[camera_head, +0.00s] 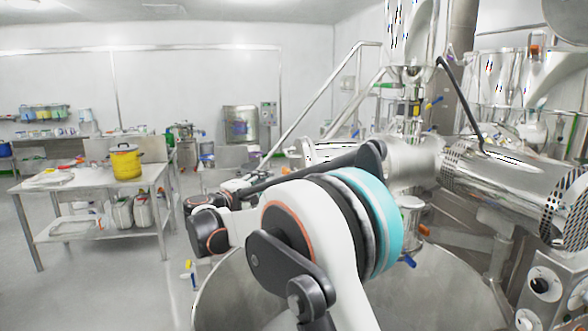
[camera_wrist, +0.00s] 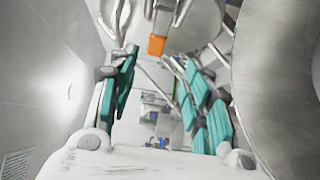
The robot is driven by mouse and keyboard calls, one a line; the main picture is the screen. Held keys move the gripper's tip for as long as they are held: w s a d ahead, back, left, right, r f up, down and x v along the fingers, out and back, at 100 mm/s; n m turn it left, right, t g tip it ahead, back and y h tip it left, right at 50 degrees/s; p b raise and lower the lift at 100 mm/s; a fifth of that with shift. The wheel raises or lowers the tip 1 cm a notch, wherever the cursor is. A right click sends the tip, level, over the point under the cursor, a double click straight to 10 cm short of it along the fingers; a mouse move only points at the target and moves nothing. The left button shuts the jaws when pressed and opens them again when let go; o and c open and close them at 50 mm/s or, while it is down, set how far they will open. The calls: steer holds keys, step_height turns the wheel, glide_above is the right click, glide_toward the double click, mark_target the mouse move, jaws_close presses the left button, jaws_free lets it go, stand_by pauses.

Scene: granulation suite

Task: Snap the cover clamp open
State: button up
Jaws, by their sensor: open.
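My gripper (camera_wrist: 160,98) is open in the wrist view, with teal ribbed pads on both fingers and nothing between them. An orange block (camera_wrist: 157,45) on a shiny metal bracket shows beyond the fingertips, near the top centre. It looks like the tip of a clamp lever, but I cannot tell for sure that it is the cover clamp. The block is apart from both fingers. In the head view my arm fills the middle and hides much of what lies behind it. I cannot make out the clamp there.
A large round steel vessel (camera_head: 440,292) stands under my arm. Polished horizontal drum machinery (camera_head: 515,185) fills the right. A steel table (camera_head: 90,185) with a yellow pot (camera_head: 125,162) stands at the left. A curved metal wall (camera_wrist: 270,70) borders the gripper's right.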

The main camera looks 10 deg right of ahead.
steer(key=x, duration=1.4)
steer(key=shift+w+a+r, duration=0.1)
steer(key=shift+a+r, duration=0.05)
steer(key=shift+a, duration=0.05)
jaws_close()
